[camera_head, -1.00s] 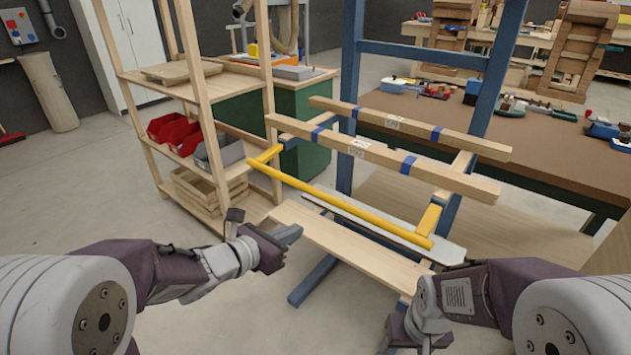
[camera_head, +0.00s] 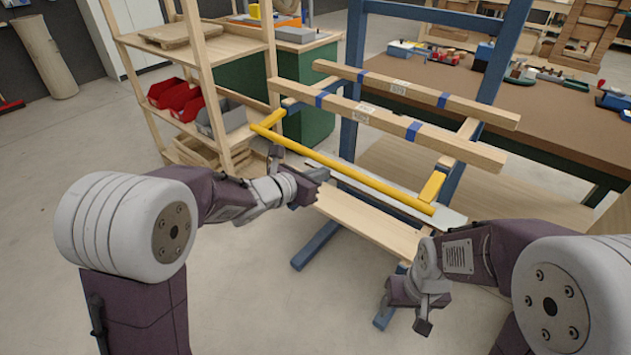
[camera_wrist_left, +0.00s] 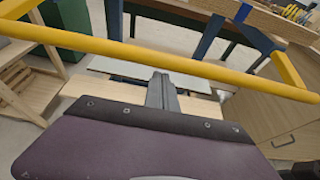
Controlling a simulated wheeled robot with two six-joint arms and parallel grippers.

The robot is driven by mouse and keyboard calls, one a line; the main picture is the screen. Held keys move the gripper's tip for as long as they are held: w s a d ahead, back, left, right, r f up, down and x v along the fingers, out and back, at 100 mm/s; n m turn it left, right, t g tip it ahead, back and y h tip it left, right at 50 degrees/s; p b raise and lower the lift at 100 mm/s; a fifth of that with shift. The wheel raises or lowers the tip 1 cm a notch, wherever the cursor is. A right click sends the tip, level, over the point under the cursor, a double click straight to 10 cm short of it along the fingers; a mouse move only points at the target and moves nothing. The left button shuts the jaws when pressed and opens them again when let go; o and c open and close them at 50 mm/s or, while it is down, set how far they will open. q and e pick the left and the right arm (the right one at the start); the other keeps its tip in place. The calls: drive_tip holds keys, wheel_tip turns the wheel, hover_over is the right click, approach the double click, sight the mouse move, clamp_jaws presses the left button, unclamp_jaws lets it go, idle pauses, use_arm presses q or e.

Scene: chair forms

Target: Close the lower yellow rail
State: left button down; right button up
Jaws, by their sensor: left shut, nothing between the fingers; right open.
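The lower yellow rail (camera_head: 345,172) is a long round bar on two yellow side arms. It stands out from the blue frame (camera_head: 352,115), below the wooden rails, and slopes down to the right in the head view. My left gripper (camera_head: 308,188) is shut and empty, just in front of and below the rail, left of its middle. In the left wrist view the yellow rail (camera_wrist_left: 130,52) crosses just beyond the shut fingers (camera_wrist_left: 162,90); whether they touch it I cannot tell. My right gripper (camera_head: 405,305) is open, low in front of the rail's right end.
Wooden rails (camera_head: 390,118) with blue bands sit above the yellow rail. A pale wooden board (camera_head: 365,225) lies below it. A wooden shelf (camera_head: 195,85) with red bins stands at left, a brown workbench (camera_head: 560,125) behind at right. The floor at front is clear.

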use_arm(q)
drive_tip(key=shift+r, duration=0.3)
